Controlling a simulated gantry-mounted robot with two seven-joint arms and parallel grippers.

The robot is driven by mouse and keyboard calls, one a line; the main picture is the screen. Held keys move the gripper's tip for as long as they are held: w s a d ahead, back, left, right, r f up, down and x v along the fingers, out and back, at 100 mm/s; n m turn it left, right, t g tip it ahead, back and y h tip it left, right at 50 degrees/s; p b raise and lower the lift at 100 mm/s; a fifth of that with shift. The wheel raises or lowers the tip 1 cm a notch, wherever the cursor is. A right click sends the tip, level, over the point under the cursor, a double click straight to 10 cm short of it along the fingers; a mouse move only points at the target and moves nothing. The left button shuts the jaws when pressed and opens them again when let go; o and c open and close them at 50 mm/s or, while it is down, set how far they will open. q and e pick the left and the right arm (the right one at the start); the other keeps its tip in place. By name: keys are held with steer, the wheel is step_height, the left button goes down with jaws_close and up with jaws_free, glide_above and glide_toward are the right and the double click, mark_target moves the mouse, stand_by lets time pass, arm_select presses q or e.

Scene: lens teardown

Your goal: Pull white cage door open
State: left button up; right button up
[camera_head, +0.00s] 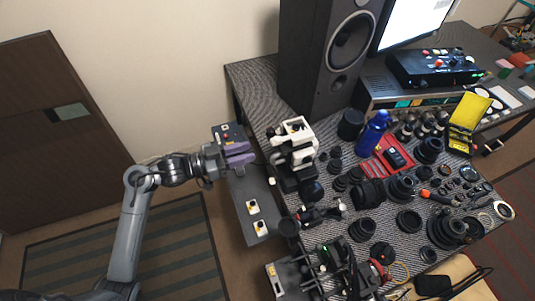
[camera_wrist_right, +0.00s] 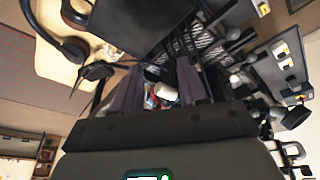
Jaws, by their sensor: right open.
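No door that I can clearly make out as a white cage door shows in either view. A white frame-like device (camera_head: 296,132) stands on the table's left part in the head view, with black parts below it. My left gripper (camera_head: 240,154), with purple fingers, is just left of that device and apart from it. The gap between its fingers is too small to judge. My right gripper (camera_wrist_right: 157,88) shows in the right wrist view with its purple fingers apart. A small white and red item (camera_wrist_right: 164,92) appears beyond and between them; I see no grip on it.
A tall black speaker (camera_head: 332,60) stands behind the white device. A blue bottle (camera_head: 372,134) and many black lens parts (camera_head: 368,193) crowd the table to the right. A grey panel with yellow switches (camera_head: 252,207) is left of the table. Headphones (camera_wrist_right: 62,45) show in the wrist view.

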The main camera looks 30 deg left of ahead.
mark_target(282, 138)
step_height(282, 138, down, 2)
steer(key=shift+w+d+f+b, duration=0.1)
steer(key=shift+f+b, duration=0.1)
steer(key=shift+b, duration=0.3)
steer(key=shift+w+d+f+b, duration=0.25)
steer(key=shift+d+f+b, duration=0.1)
steer(key=shift+b, duration=0.1)
steer(key=shift+s+a+f, duration=0.1)
steer(key=shift+a, duration=0.1)
arm_select(q)
steer(key=shift+t, duration=0.3)
steer(key=x, duration=0.8)
steer(key=b+x, duration=0.1)
steer(key=x, duration=0.3)
steer(key=shift+w+a, duration=0.25)
steer(key=shift+w, duration=0.1)
arm_select(e)
steer(key=shift+a+f, duration=0.1)
steer(key=shift+f, duration=0.45)
steer(key=shift+s, duration=0.1)
arm_select(q)
jaws_close()
